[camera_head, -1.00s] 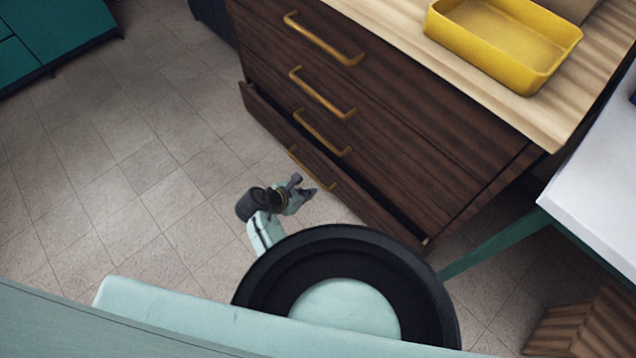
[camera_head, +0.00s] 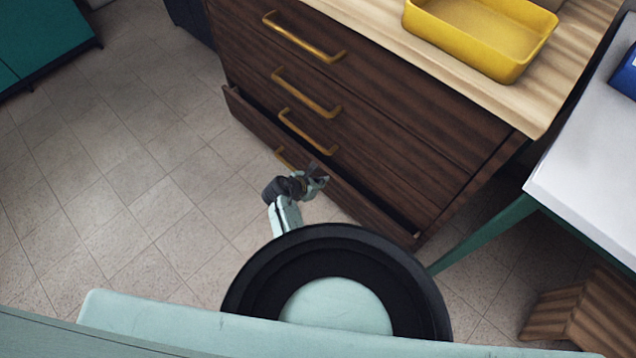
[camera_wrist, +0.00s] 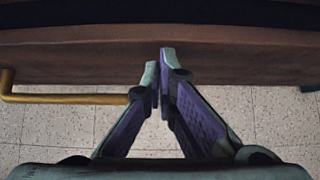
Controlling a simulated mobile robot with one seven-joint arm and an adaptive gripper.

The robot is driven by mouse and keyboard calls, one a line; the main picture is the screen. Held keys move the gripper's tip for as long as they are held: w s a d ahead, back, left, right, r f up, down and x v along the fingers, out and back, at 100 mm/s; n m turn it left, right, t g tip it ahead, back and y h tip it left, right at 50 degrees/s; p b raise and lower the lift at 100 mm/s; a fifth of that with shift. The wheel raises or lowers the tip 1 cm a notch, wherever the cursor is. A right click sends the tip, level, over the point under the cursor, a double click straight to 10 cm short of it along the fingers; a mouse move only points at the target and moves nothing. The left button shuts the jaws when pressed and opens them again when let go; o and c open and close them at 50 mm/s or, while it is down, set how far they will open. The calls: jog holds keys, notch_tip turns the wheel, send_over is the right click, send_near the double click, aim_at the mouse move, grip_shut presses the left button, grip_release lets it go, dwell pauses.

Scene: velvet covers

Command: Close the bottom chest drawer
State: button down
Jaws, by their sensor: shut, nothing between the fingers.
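The dark wooden chest (camera_head: 400,140) has several drawers with brass bar handles. Its bottom drawer (camera_head: 366,208) is pulled out a little, with a dark gap along its top edge. In the wrist view the drawer front (camera_wrist: 230,62) spans the picture, with its brass handle (camera_wrist: 70,98) at the left. My gripper (camera_head: 318,176) is shut and empty at the drawer front. In the wrist view its fingertips (camera_wrist: 160,55) overlap the drawer front, right of the handle. I cannot tell whether they touch it. In the head view my gripper hides part of the bottom handle (camera_head: 283,157).
A yellow tray (camera_head: 480,40) sits on the chest's light wooden top. A white table (camera_head: 590,170) with a green leg stands at the right, and a wooden box (camera_head: 565,320) is on the floor below. Tiled floor (camera_head: 120,180) is clear at the left.

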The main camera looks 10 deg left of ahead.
aim_at(332, 171)
jog(key=shift+w+d+r+p, duration=0.1)
jog(key=shift+w+d+p, duration=0.1)
jog(key=shift+w+d, duration=0.45)
jog(key=shift+w+d+f+p, duration=0.1)
jog(key=shift+w+d+p, duration=0.25)
jog(key=shift+w, duration=0.5)
jog(key=shift+w+d+r+p, duration=0.1)
jog(key=shift+w+d, duration=0.5)
jog(key=shift+w, duration=0.15)
